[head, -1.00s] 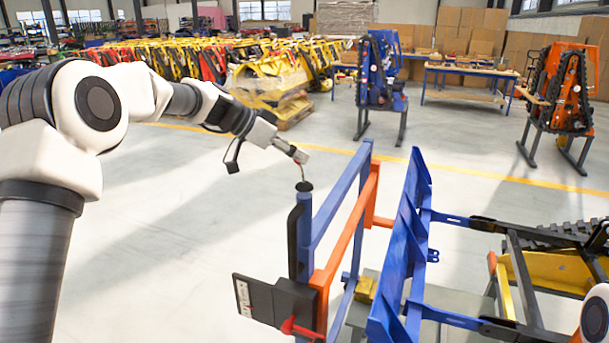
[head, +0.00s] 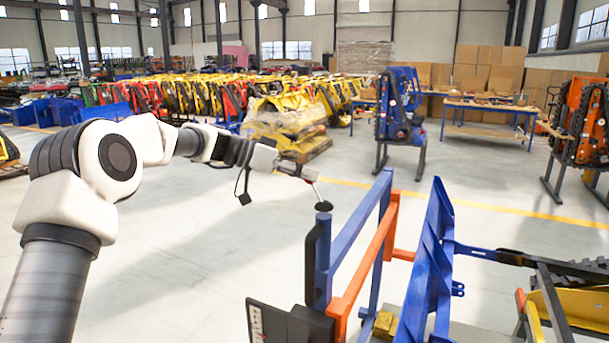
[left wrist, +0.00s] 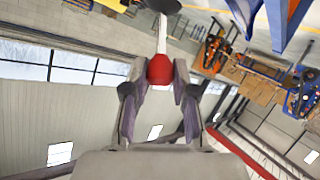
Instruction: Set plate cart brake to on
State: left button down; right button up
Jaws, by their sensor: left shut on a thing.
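The plate cart's blue and orange frame (head: 369,248) stands at the lower middle of the head view. A thin brake lever (head: 318,191) rises from a black boot (head: 323,206) on top of its blue post and leans slightly left. My left gripper (head: 311,176) is shut at the lever's top. In the left wrist view its fingers close around the lever's red knob (left wrist: 160,70), with the pale rod (left wrist: 162,36) running on to the black boot (left wrist: 160,4). The knob is too small to make out in the head view. My right gripper is not in view.
A dark box with a pale label (head: 257,325) sits low on the cart's left side. A blue plate (head: 428,262) and a tracked carrier (head: 560,300) lie to the right. The floor (head: 200,270) left of the cart is clear.

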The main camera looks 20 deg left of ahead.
pick_arm(q)
jog(key=c, duration=1.2)
grip_release()
jog(key=shift+f, duration=0.15)
jog(key=shift+o, duration=1.4)
jog(key=shift+w+d, duration=0.15)
jog(key=v, duration=1.2)
